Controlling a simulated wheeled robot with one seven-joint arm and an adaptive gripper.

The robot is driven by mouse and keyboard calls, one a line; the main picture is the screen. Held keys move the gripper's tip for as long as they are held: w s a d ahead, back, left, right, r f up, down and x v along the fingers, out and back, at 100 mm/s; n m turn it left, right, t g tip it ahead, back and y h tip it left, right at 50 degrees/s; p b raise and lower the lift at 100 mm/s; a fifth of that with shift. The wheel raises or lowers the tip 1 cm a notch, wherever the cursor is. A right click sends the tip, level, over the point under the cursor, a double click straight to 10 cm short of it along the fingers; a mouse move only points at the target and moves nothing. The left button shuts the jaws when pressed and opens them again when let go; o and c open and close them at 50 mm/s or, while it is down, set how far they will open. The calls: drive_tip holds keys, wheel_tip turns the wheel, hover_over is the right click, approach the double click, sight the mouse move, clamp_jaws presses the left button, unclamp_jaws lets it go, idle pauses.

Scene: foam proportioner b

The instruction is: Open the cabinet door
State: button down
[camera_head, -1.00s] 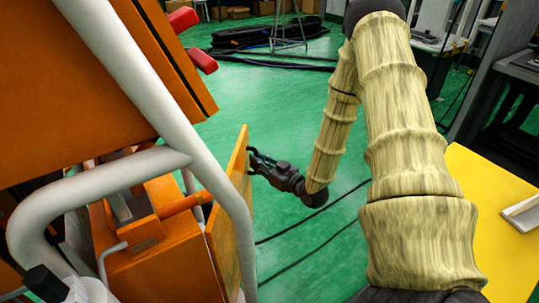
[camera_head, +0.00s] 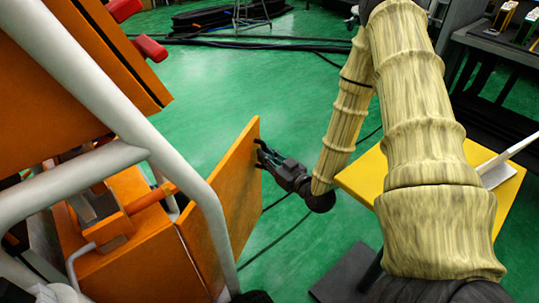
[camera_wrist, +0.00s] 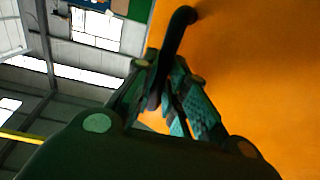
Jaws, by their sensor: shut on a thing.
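The orange cabinet door (camera_head: 222,190) stands swung out from the orange cabinet (camera_head: 125,262), with its face toward my arm. My gripper (camera_head: 264,157) is at the door's outer face near its free edge. In the wrist view the door (camera_wrist: 260,70) fills the right side, and a black curved handle (camera_wrist: 178,28) sticks out from it. My gripper (camera_wrist: 170,95) is shut on this handle, with the fingers on both sides of it. The cabinet's inside is mostly hidden behind the door and white tubes.
A white tube frame (camera_head: 150,110) crosses in front of the cabinet. A yellow table (camera_head: 365,180) stands right of my gripper, partly behind my arm, with a white object (camera_head: 497,170) on it. Green floor (camera_head: 230,85) is open beyond the door.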

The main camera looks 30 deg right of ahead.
drive_tip(key=shift+a, duration=0.15)
drive_tip(key=c, duration=1.7)
unclamp_jaws()
drive_tip(key=shift+s+d+f, duration=0.1)
drive_tip(key=shift+s+d, duration=0.15)
drive_tip(key=shift+s, duration=1.1)
drive_tip(key=shift+s+d+r, duration=0.1)
drive_tip(key=shift+s+d, duration=0.15)
drive_tip(key=shift+s, duration=1.1)
drive_tip(key=shift+s+d+f, duration=0.1)
drive_tip(key=shift+s+d, duration=0.15)
drive_tip(key=shift+s, duration=1.1)
